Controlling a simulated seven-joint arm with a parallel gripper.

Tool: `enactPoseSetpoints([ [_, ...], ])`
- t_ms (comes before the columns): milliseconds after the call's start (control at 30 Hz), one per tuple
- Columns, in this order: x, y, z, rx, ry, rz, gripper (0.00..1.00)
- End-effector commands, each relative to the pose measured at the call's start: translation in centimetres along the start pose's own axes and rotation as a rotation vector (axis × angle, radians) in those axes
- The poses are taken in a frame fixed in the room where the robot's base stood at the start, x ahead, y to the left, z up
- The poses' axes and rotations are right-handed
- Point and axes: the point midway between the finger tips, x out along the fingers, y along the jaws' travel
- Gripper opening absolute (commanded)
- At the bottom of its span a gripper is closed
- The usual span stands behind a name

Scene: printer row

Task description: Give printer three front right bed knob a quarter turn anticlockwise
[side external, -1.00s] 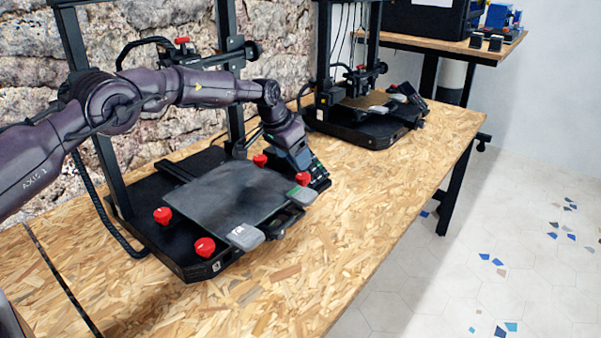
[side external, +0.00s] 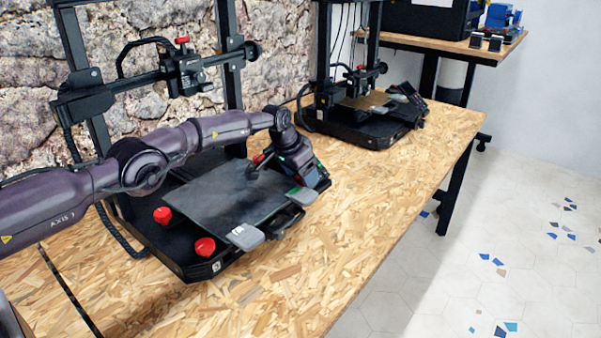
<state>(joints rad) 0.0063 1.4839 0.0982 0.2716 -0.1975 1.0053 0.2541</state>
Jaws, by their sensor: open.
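The near printer has a dark bed plate (side external: 225,205) with red knobs around it. Two knobs show clearly on its left side, one further back (side external: 162,215) and one at the near corner (side external: 205,246). A bit of red (side external: 259,158) shows beside my gripper at the far side. The front right knob, by the control screen, is hidden behind my gripper and wrist. My gripper (side external: 258,168) is open over the right part of the bed, its dark fingers partly blurred against the plate. I cannot tell whether it touches anything. No printer number is readable.
Grey clips (side external: 246,236) sit on the bed's front edge. The near printer's upright frame and print head (side external: 185,72) stand behind my arm. A second printer (side external: 365,120) stands further along the wooden bench (side external: 400,190). The bench front is clear.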

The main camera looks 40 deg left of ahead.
Motion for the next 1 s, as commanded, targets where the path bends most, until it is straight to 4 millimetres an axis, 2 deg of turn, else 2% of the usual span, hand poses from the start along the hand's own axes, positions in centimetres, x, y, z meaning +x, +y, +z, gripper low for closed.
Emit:
enactPoseSetpoints([
  [33,-0.01,0.00,0.00,0.000,0.000,0.000,0.65],
  [200,-0.02,0.00,-0.01,0.000,0.000,0.000,0.26],
  [267,-0.02,0.01,-0.01,0.000,0.000,0.000,0.16],
  [467,-0.04,0.10,-0.04,-0.037,-0.001,-0.015,0.16],
  [800,0.04,0.24,-0.07,-0.310,0.000,-0.131,0.16],
  [1000,-0.01,0.31,-0.07,-0.376,0.001,-0.156,0.16],
])
